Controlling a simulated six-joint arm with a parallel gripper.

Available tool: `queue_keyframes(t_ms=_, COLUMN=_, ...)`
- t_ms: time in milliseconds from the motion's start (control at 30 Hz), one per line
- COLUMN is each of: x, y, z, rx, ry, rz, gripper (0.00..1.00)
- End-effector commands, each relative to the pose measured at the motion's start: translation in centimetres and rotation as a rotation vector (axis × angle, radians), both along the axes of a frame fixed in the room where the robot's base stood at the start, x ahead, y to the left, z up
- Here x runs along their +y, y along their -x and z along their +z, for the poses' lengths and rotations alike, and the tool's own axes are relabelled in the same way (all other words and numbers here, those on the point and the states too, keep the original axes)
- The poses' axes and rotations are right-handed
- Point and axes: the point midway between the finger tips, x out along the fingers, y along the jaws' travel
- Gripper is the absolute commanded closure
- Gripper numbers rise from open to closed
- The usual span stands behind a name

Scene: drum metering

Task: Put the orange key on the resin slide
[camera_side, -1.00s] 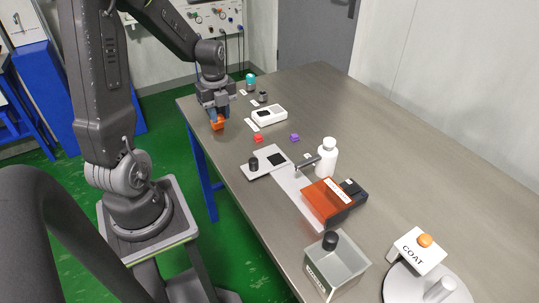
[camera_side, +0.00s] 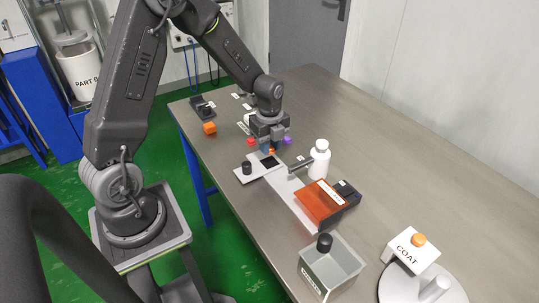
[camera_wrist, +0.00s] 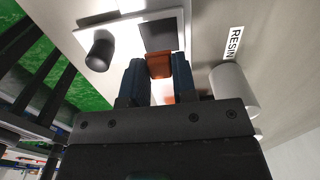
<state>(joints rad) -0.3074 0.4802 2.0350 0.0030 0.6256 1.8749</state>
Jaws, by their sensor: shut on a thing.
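My gripper (camera_side: 270,149) is shut on a small orange key (camera_wrist: 158,66). The key also shows as a bit of orange below the fingers in the side view (camera_side: 271,151). The resin slide (camera_side: 245,177) is a pale plate with a black knob (camera_side: 246,167) and a dark square (camera_wrist: 158,35). In the wrist view the key is just below the dark square, at the plate's near edge. In the side view my gripper hangs over the plate's far end. Whether the key touches the plate I cannot tell. A RESIN label (camera_wrist: 233,42) lies beside the plate.
A white bottle (camera_side: 319,163) stands right of my gripper. A red piece (camera_side: 251,141), a purple piece (camera_side: 287,140) and an orange block (camera_side: 209,128) are on the table. An orange-covered unit (camera_side: 319,203) and an open bin (camera_side: 340,262) are nearer.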

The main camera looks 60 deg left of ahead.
Motion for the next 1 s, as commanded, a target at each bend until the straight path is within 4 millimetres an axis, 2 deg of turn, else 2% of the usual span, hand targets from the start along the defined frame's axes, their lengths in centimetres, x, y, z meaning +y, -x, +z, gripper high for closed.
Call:
queue_keyframes(t_ms=200, x=0.0, y=0.0, z=-3.0, rx=0.004, ry=0.001, rz=0.000, gripper=0.96)
queue_keyframes(t_ms=300, x=0.0, y=0.0, z=-3.8, rx=0.001, ry=0.001, rz=0.000, gripper=0.96)
queue_keyframes(t_ms=733, x=0.0, y=0.0, z=-4.4, rx=0.001, ry=0.001, rz=0.000, gripper=0.96)
queue_keyframes(t_ms=767, x=0.0, y=0.0, z=-4.4, rx=0.001, ry=0.001, rz=0.000, gripper=0.72)
queue_keyframes(t_ms=1000, x=0.0, y=0.0, z=-4.3, rx=0.000, ry=0.000, rz=-0.001, gripper=0.49)
